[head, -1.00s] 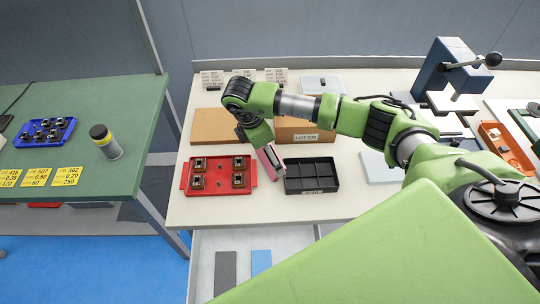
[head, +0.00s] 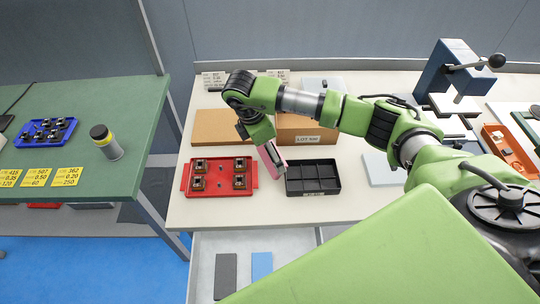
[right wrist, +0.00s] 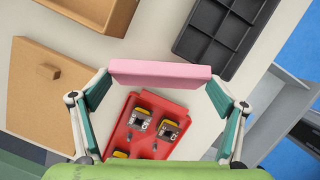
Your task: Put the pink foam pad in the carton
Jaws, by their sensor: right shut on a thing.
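The pink foam pad (right wrist: 160,72) is held between the two fingertips of my right gripper (right wrist: 165,84), which is shut on it. In the head view the pad is a small pink patch (head: 268,161), mostly hidden by the gripper, above the table between the red tray and the black tray. The brown carton (head: 298,122), with a white label on its front, stands behind the black tray, partly covered by my right arm. It also shows at the top left of the right wrist view (right wrist: 122,20), apart from the pad. My left gripper is not in view.
A red tray (head: 217,189) with several parts lies left of the pad. An empty, divided black tray (head: 312,192) lies to its right. A flat tan lid-like panel with a small knob (right wrist: 30,85) lies left of the carton. A blue press (head: 452,72) stands at the right.

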